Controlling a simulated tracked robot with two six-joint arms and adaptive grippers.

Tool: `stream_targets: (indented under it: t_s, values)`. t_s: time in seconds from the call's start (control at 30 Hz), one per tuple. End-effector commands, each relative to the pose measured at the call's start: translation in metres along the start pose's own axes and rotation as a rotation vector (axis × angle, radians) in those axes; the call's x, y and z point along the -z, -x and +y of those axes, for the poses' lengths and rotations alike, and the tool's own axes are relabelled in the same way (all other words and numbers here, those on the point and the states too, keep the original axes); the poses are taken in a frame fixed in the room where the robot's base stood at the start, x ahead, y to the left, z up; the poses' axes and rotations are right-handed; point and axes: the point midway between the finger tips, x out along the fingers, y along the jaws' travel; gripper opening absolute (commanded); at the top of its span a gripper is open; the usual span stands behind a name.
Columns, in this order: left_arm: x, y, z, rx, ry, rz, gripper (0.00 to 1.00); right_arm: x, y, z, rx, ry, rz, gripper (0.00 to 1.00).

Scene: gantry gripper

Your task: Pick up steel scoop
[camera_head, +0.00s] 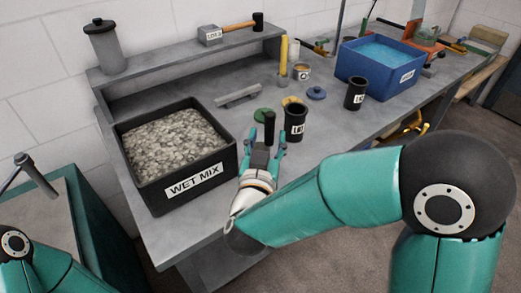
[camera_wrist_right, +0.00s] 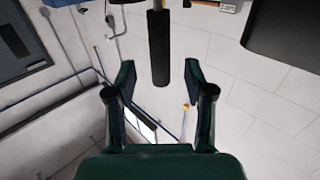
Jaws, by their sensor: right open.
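The steel scoop shows as an upright black handle (camera_head: 269,127) on the grey table, just beyond my right gripper. Its metal part is hard to tell from the grey parts around the gripper. My right gripper (camera_head: 265,148) is open, with its green fingers to either side below the handle. In the right wrist view the black handle (camera_wrist_right: 159,48) hangs in from the top, its end between and a little above the open fingertips (camera_wrist_right: 159,76). I cannot tell whether they touch it. My left arm shows at the lower left; its gripper is out of view.
A black bin labelled WET MIX (camera_head: 193,183) stands left of my right gripper. A dark labelled cup (camera_head: 295,122) is close on the right, and another (camera_head: 355,94) stands farther right. A blue bin (camera_head: 378,70) and a raised shelf (camera_head: 190,48) are behind.

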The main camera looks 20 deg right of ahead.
Motion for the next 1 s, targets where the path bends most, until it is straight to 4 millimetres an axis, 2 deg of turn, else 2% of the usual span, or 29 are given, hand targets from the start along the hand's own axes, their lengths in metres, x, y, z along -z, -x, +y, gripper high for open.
stream_targets:
  t_s: [0.3,0.6,0.67,0.93,1.0]
  values:
    - [0.0,0.013,0.005,0.0,0.0,0.0,0.0,0.003,-0.042,0.001,-0.005,0.001,-0.001,0.53]
    - [0.0,0.013,0.005,0.0,0.0,0.0,0.0,0.002,-0.048,0.0,-0.002,0.0,0.0,0.53]
    - [0.0,0.013,0.005,0.0,0.0,0.0,0.0,0.002,-0.047,0.0,-0.003,0.0,0.0,0.45]
    - [0.0,0.013,0.005,0.0,0.0,0.0,0.0,0.002,-0.047,0.001,-0.003,0.0,0.0,0.0]
    - [0.0,0.013,0.005,0.0,0.0,0.0,0.0,0.003,-0.047,0.001,-0.003,-0.001,0.001,0.0]
